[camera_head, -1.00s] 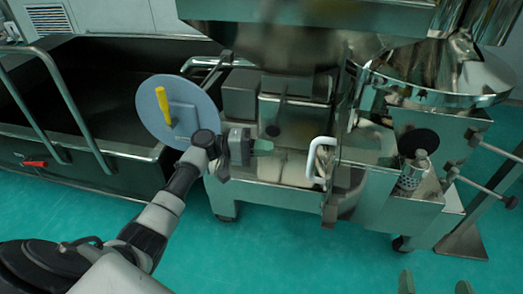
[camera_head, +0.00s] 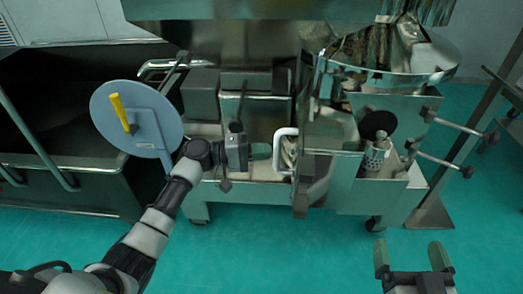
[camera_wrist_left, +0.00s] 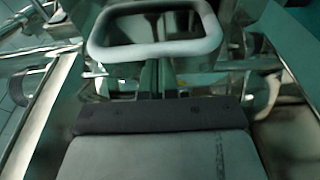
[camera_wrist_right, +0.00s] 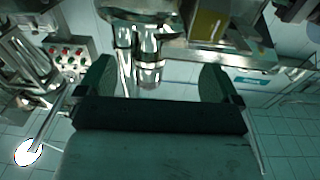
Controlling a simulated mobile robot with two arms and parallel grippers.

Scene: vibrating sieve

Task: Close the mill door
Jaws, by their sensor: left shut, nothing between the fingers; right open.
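The mill door (camera_head: 327,135) is a shiny metal panel at the front of the machine, standing out from it at an angle. Its white looped handle (camera_head: 277,150) faces left. My left gripper (camera_head: 262,149) is shut and empty just left of the handle. In the left wrist view the handle (camera_wrist_left: 155,50) crosses the top, close ahead of the shut fingers (camera_wrist_left: 155,80). I cannot tell whether they touch it. My right gripper (camera_head: 412,258) is open and empty at the lower right, away from the door; its spread fingers (camera_wrist_right: 158,80) also show in the right wrist view.
A grey disc with a yellow handle (camera_head: 118,110) stands left of my left arm. A dark metal tub (camera_head: 80,165) is behind it. Rods with black knobs (camera_head: 445,165) stick out at the machine's right. The green floor in front is clear.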

